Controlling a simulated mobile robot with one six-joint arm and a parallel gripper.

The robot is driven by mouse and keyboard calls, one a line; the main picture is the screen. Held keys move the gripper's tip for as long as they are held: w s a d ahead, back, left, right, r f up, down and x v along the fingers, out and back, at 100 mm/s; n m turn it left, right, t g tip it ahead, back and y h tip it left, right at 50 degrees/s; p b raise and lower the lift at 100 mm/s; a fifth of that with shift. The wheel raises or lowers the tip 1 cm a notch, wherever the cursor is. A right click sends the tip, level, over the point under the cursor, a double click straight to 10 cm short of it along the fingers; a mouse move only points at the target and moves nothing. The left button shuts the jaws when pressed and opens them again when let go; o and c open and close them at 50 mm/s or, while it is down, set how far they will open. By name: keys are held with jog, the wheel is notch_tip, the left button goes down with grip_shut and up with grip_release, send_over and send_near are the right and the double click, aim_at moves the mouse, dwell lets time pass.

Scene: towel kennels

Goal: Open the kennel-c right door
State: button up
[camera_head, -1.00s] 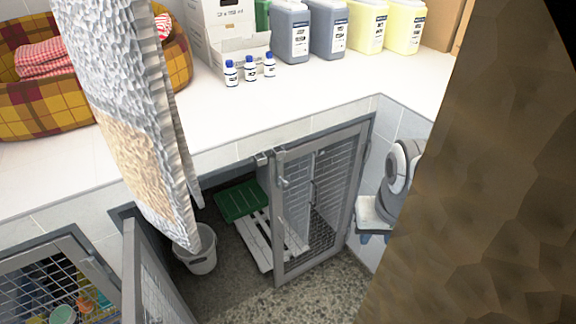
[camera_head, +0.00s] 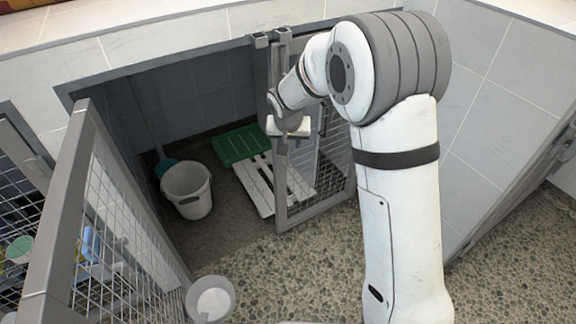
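The kennel in the middle has two mesh doors. My gripper (camera_head: 288,129) is at the free edge of this door, at about upper-middle height, in front of the metal frame. Its fingers are small and partly hidden; contact and grip are unclear. No kennel label shows.
The kennel's left door (camera_head: 66,215) is swung out toward me. Inside are a white bucket (camera_head: 187,190), a green slatted piece (camera_head: 240,145) and a white slatted board (camera_head: 262,185). Speckled floor (camera_head: 300,270) in front of the right door is clear. Another mesh door (camera_head: 535,185) stands at far right.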

aim_at(287, 164)
jog(key=x, duration=0.3)
jog(key=b+x, duration=0.1)
jog(key=x, duration=0.2)
jog(key=a+b+x, duration=0.1)
jog(key=x, duration=0.2)
jog(key=shift+w+f, duration=0.1)
jog(key=shift+f, duration=0.05)
grip_shut()
